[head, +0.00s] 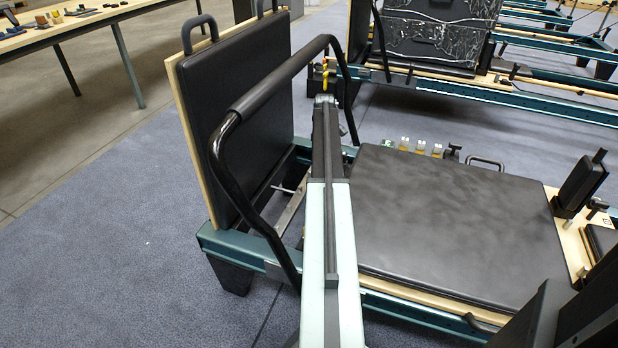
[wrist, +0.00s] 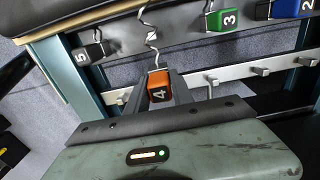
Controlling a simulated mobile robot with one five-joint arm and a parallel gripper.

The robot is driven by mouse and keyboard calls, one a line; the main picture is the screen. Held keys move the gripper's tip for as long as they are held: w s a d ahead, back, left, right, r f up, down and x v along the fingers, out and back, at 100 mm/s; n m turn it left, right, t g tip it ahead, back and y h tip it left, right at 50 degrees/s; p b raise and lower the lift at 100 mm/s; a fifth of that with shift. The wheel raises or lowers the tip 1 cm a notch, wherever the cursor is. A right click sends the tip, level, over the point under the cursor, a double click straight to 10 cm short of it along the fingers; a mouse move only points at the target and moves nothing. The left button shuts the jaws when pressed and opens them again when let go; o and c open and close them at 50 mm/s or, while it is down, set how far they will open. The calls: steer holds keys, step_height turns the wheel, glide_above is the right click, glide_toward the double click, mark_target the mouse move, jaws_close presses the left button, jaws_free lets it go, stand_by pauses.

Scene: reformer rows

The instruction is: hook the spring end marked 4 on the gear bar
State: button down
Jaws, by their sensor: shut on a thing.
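In the wrist view the orange spring end marked 4 (wrist: 160,88) sits between the two dark fingers of my gripper (wrist: 162,95), which is shut on it. Its wire spring (wrist: 151,38) runs from it up to the carriage edge. The pale gear bar (wrist: 235,76) crosses behind, with short pegs along it. The orange end appears in front of the bar, between pegs; whether it touches the bar I cannot tell. In the head view a piece of the bar (head: 291,206) shows left of my arm, and my gripper and the orange end are hidden.
Other spring ends hang along the carriage edge: black 5 (wrist: 86,54), green 3 (wrist: 222,20) and blue 2 (wrist: 277,9). The carriage (head: 450,220) lies right of my arm. The black foot bar (head: 275,80) and upright padded board (head: 240,110) stand left.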

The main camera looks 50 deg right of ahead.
glide_above(309, 171)
steer(key=shift+w+d, duration=0.1)
stand_by(0.6)
steer(key=shift+f, duration=0.2)
steer(key=shift+f+b, duration=2.4)
steer(key=shift+b, duration=0.2)
steer(key=c, duration=1)
jaws_free()
steer(key=shift+r, duration=0.1)
steer(key=shift+c, duration=0.2)
